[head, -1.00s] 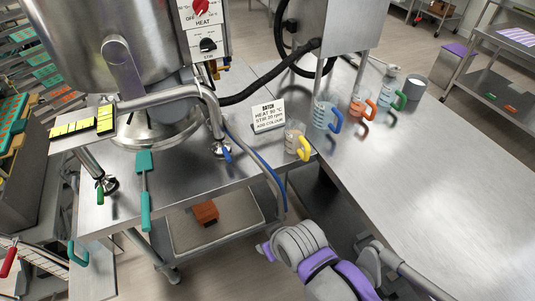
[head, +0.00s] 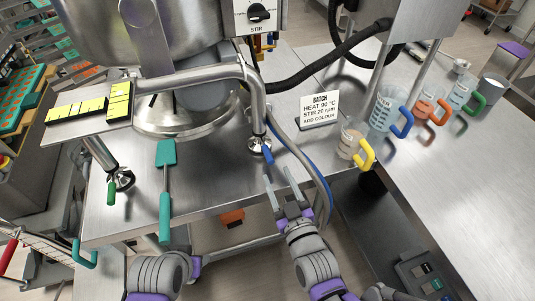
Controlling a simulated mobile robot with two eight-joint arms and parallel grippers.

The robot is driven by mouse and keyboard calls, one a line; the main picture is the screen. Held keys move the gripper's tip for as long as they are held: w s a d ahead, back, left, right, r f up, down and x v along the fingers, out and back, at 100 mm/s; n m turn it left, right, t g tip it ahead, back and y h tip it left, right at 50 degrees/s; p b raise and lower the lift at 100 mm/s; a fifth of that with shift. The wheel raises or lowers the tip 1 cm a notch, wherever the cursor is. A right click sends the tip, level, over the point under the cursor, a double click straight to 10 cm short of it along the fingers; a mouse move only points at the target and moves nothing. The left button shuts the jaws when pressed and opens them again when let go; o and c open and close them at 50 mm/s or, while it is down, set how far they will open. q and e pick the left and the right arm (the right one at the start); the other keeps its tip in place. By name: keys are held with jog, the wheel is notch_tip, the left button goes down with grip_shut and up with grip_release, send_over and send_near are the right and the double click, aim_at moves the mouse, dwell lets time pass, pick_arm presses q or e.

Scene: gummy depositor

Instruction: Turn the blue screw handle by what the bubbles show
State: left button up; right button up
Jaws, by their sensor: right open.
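The blue screw handle (head: 267,154) hangs at the foot of the machine's right leg, near the table's front edge. A green screw handle (head: 110,192) is at the left foot. The two yellow bubble levels, one lengthwise (head: 76,110) and one crosswise (head: 120,101), lie on a metal plate; their bubbles are too small to read. My right gripper (head: 281,187) is open and empty, its two fingers pointing up, just below and right of the blue handle, apart from it. My left arm shows at the bottom left; its fingers are not in view.
A teal spatula (head: 165,190) lies over the front edge. A blue hose (head: 315,170) curves down right of my right gripper. A batch card (head: 319,108) and a yellow-handled jug (head: 352,142) stand to the right, with more jugs behind. The right table is largely clear.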

aim_at(269, 154)
jog(key=x, duration=0.8)
jog(key=shift+f, duration=0.1)
grip_shut()
dwell(1.2)
